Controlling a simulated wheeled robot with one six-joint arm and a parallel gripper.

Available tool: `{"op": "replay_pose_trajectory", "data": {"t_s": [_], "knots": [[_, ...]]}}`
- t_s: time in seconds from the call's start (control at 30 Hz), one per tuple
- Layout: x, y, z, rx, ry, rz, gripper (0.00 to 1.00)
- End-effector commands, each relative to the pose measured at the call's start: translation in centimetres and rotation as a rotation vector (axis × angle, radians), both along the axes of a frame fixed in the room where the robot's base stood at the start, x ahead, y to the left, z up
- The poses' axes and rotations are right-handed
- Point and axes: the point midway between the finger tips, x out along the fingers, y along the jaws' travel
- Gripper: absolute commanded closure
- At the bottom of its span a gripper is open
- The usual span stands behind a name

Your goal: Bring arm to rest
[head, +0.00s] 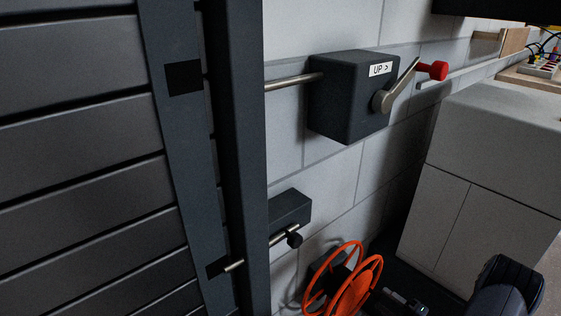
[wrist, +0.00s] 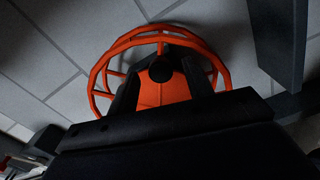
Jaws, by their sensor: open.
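My gripper (wrist: 160,72) shows in the wrist view as two dark fingers spread apart. Between and beyond them is the orange handwheel (wrist: 165,92) with a black knob at its centre. I cannot tell whether the fingers touch the wheel. In the head view the handwheel (head: 354,292) is at the bottom, low against the wall. A dark part of my gripper (head: 398,302) shows just right of it, mostly cut off by the frame's lower edge. Part of my arm is at the lower right. The fingertips are not clear in the head view.
A dark slatted shutter (head: 80,130) and its post fill the left. A dark box (head: 345,95) labelled "UP >" has a crank (head: 400,85) with a red knob. A bolt (head: 262,250) sits below it. A grey cabinet (head: 450,200) stands right. The wall is tiled.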

Motion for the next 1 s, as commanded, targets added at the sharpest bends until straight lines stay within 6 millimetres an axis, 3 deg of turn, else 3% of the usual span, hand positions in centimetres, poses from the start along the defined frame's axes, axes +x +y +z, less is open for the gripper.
{"op": "replay_pose_trajectory", "data": {"t_s": [0.33,0.77,1.0], "knots": [[2.7,2.1,0.0,0.0,0.0,0.001,0.52],[2.6,1.9,0.2,-0.01,-0.009,0.0,0.52],[1.4,1.0,0.1,0.001,0.0,-0.003,0.52]]}}
